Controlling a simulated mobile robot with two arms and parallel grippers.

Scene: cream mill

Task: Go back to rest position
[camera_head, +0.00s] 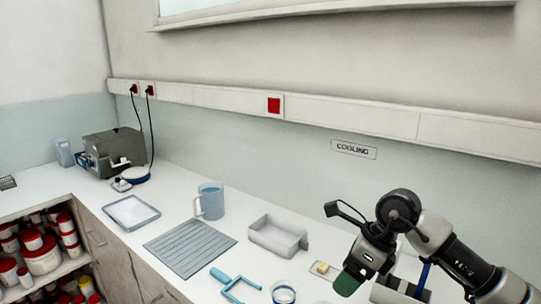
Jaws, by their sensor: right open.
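My right gripper (378,226) is at the right of the head view, above the white worktop (190,190). It is open, with its dark curved fingers spread apart. I see nothing held between the fingers. My right arm comes in from the lower right corner and is bent at the wrist. A dark green part shows at the lower end of the wrist. My left gripper and left arm are not in view.
A grey metal tray (268,239), small board with a yellowish piece (323,271), blue jug (210,202), ribbed mat (190,247) and light-blue forked tool (236,286) lie on the worktop. A grey machine (112,150) stands far left. Shelves of red-lidded tubs (42,255) sit lower left.

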